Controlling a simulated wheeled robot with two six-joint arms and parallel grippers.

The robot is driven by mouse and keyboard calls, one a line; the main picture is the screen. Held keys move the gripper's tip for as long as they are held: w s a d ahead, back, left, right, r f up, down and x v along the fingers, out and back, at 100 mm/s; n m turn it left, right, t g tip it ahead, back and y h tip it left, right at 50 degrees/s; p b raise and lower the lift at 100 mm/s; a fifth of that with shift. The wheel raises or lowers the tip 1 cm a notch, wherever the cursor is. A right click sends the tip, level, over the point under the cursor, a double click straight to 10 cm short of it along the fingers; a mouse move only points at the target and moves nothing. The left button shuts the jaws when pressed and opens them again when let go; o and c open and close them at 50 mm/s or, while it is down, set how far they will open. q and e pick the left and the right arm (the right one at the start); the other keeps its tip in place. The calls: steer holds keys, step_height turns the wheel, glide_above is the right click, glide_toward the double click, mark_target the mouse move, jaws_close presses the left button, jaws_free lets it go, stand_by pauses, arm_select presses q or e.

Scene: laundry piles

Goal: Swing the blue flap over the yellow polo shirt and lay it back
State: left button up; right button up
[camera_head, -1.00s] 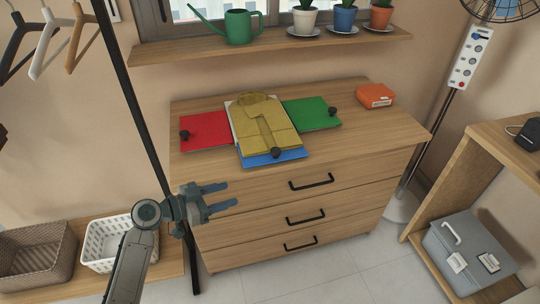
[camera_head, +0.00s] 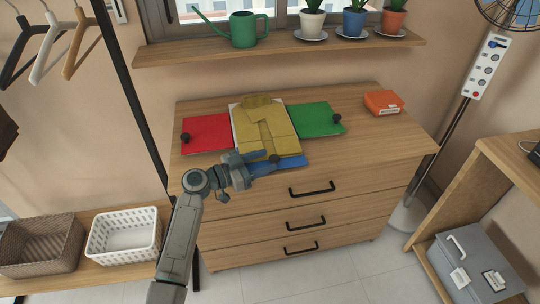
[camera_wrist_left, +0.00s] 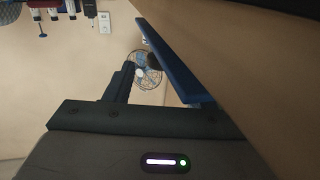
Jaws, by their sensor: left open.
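The blue flap (camera_head: 292,162) lies at the front edge of the dresser top, below the yellow polo shirt (camera_head: 262,125), with a black knob on it. The shirt lies folded on the middle panel of the folding board, its collar toward the wall. My left gripper (camera_head: 266,161) is open at the front left of the blue flap, its fingers overlapping the flap in the head view. In the left wrist view the flap (camera_wrist_left: 178,65) shows as a narrow blue strip beside a dark finger. Whether the fingers touch it, I cannot tell. My right gripper is out of view.
A red flap (camera_head: 208,133) and a green flap (camera_head: 312,118) lie flat on either side of the shirt. An orange box (camera_head: 382,103) sits at the dresser's right. A clothes rack pole (camera_head: 133,95) stands left of the dresser.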

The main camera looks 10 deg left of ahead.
arm_select(q)
steer(key=shift+x, duration=1.25)
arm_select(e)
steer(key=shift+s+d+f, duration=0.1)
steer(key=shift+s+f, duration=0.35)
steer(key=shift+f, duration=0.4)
arm_select(q)
jaws_close()
steer(key=shift+r, duration=0.15)
